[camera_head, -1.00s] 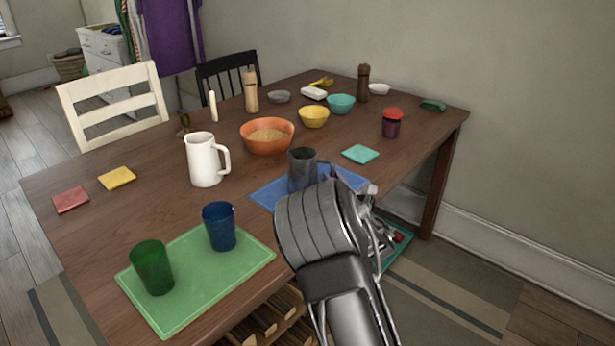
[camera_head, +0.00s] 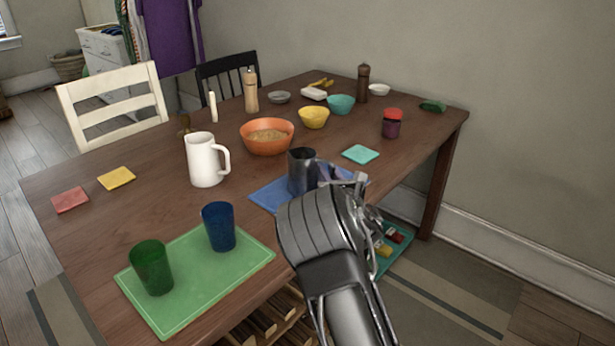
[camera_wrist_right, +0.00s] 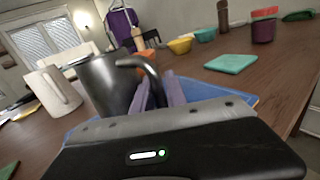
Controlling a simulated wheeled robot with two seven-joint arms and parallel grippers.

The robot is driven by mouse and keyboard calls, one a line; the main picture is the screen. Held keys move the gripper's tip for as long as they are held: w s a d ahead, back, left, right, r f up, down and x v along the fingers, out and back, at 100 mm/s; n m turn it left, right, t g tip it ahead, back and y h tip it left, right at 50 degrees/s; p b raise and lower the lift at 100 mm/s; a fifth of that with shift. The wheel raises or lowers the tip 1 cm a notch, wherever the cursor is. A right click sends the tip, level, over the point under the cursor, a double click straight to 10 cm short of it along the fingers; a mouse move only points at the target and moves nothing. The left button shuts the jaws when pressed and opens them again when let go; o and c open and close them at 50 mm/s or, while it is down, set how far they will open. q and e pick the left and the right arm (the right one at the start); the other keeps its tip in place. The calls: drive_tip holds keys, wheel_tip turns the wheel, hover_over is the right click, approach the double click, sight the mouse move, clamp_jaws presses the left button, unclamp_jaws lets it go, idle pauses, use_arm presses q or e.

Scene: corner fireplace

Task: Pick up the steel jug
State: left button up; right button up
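The steel jug (camera_head: 302,172) is dark grey and stands upright on the blue placemat (camera_head: 268,195) near the right side of the table. In the right wrist view the jug (camera_wrist_right: 107,85) is close, and its curved handle (camera_wrist_right: 150,75) reaches toward my right gripper (camera_wrist_right: 157,92). The two purple-grey fingers are close together, one on each side of the handle, and look shut on it. In the head view my right gripper (camera_head: 345,180) is just right of the jug, partly hidden by my wrist. My left gripper is not in view.
A white pitcher (camera_head: 203,160) and an orange bowl (camera_head: 266,138) stand behind and left of the jug. A blue cup (camera_head: 219,227) and a green cup (camera_head: 151,268) stand on a green placemat (camera_head: 205,295). A teal coaster (camera_head: 360,154) lies right of the jug.

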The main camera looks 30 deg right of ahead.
drive_tip(key=shift+c, duration=0.3)
clamp_jaws()
idle(1.1)
